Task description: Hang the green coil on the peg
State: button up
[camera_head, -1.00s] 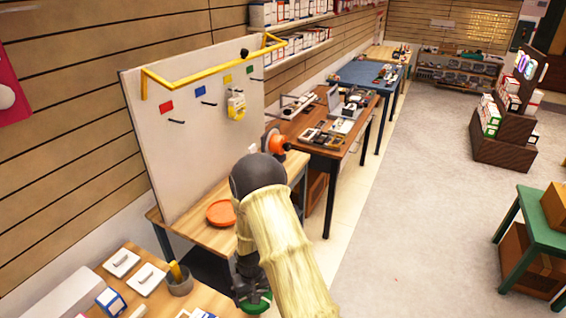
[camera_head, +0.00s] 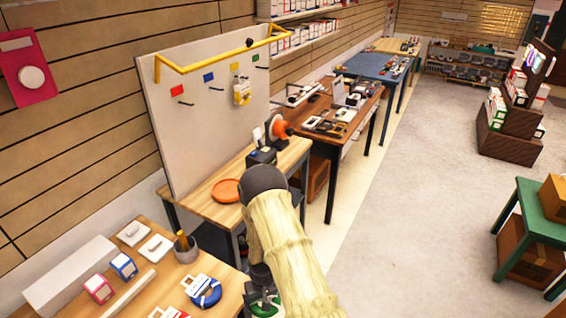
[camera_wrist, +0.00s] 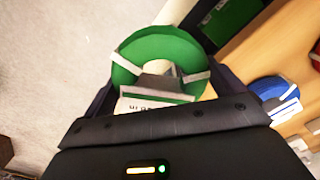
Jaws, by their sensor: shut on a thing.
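The green coil (camera_wrist: 165,40) is a ring with white bands and a white tag, held by my gripper (camera_wrist: 160,84) in the wrist view. In the head view my gripper (camera_head: 262,290) is low at the bottom edge, mostly hidden by my arm, with a bit of green coil (camera_head: 263,310) showing. The upright white pegboard (camera_head: 205,135) stands beyond, up and left. It has small dark pegs under coloured squares. The peg (camera_head: 262,68) under the green square (camera_head: 250,70) is bare. A yellow coil (camera_head: 242,98) hangs under the yellow square.
A near table at lower left bears a blue coil (camera_head: 206,292), a cup (camera_head: 186,250) and boxes. An orange plate (camera_head: 226,190) lies on the wooden table before the board. A yellow rail (camera_head: 215,65) juts from the board's top. Open floor (camera_head: 400,220) is at right.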

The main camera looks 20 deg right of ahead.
notch_tip(320, 180, down, 17)
jog(key=s+b, duration=0.3)
jog(key=b, duration=0.6)
jog(key=shift+d+b, duration=0.25)
jog(key=shift+b, duration=0.1)
jog(key=shift+w+a, duration=0.1)
